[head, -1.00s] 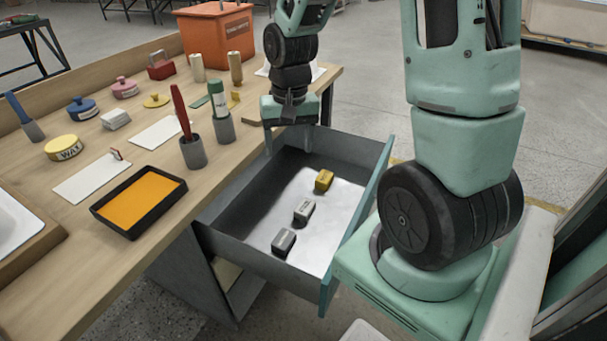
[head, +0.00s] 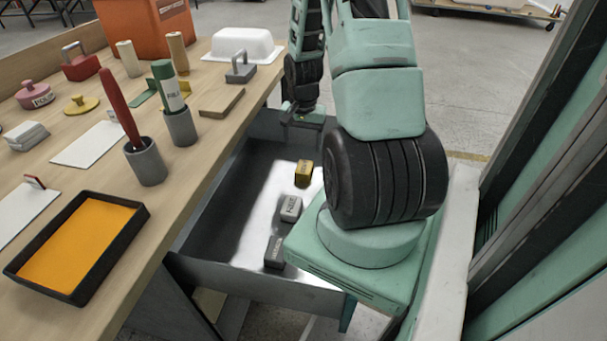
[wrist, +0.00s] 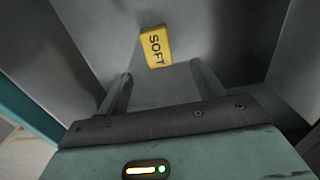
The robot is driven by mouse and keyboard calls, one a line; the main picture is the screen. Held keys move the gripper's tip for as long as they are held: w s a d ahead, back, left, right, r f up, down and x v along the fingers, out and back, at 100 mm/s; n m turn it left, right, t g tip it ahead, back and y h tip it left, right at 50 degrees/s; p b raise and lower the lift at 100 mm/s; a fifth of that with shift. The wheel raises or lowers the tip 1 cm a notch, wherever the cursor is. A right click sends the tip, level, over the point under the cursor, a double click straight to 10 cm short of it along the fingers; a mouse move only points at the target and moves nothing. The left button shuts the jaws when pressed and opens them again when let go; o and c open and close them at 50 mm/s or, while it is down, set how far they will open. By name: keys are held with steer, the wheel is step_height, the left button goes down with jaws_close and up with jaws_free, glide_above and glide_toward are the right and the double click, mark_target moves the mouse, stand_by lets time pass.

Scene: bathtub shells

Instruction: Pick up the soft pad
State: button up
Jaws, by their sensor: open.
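The soft pad (head: 303,173) is a small yellow block in the open drawer (head: 195,268), the farthest of three pads in a row. In the wrist view the yellow pad (wrist: 156,46) lies flat on the drawer floor with "SOFT" readable on it. My gripper (wrist: 160,72) is open and empty, its two fingers pointing toward the pad, which appears just past the fingertips and apart from them.
A pale pad (head: 291,208) and a dark grey pad (head: 274,252) lie nearer in the drawer. Drawer walls surround the pads. The wooden bench (head: 120,235) at left holds an orange tray (head: 143,222), cups, a white dish (head: 243,44) and an orange box (head: 150,28).

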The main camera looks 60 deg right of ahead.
mark_target(304, 167)
step_height(304, 167, down, 4)
steer(key=shift+f+b, duration=0.1)
steer(key=shift+b, duration=0.25)
steer(key=f, duration=0.1)
steer(key=f+b, duration=0.1)
steer(key=f, duration=0.3)
steer(key=shift+s+a+f+b, duration=0.15)
steer(key=shift+s+b, duration=0.1)
steer(key=shift+b, duration=0.1)
steer(key=c, duration=1.1)
